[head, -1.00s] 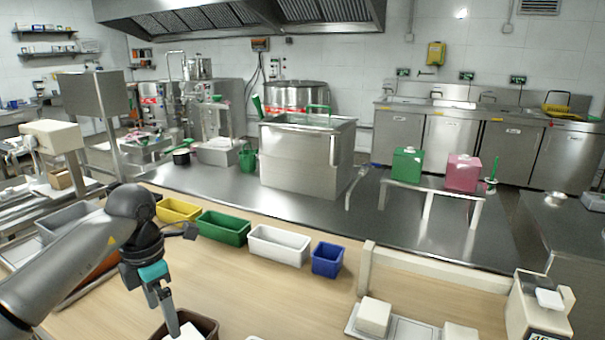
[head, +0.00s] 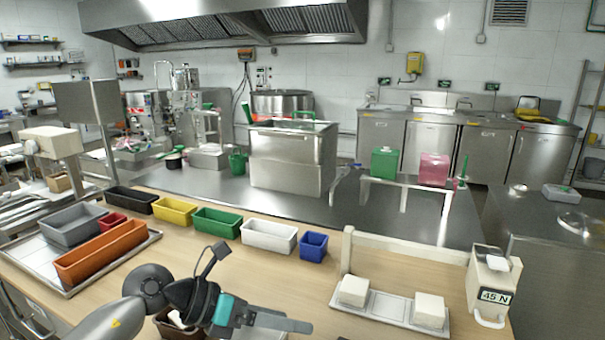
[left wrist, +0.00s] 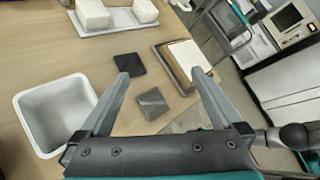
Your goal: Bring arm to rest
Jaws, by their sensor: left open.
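My left arm comes in from the lower left in the head view. Its gripper (head: 285,322) is low over the front of the wooden table (head: 180,260), turned to the right. In the left wrist view the left gripper (left wrist: 165,90) has its two fingers spread apart, with nothing between them. It is open and empty. My right gripper does not show.
A brown bin (head: 175,325) is partly hidden behind my left arm. A tray with two white blocks (head: 392,312) and a 45 N device (head: 490,285) stand at right. Coloured bins, such as the white one (head: 268,237), line the back. Dark square plates (left wrist: 128,63) lie near the left gripper.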

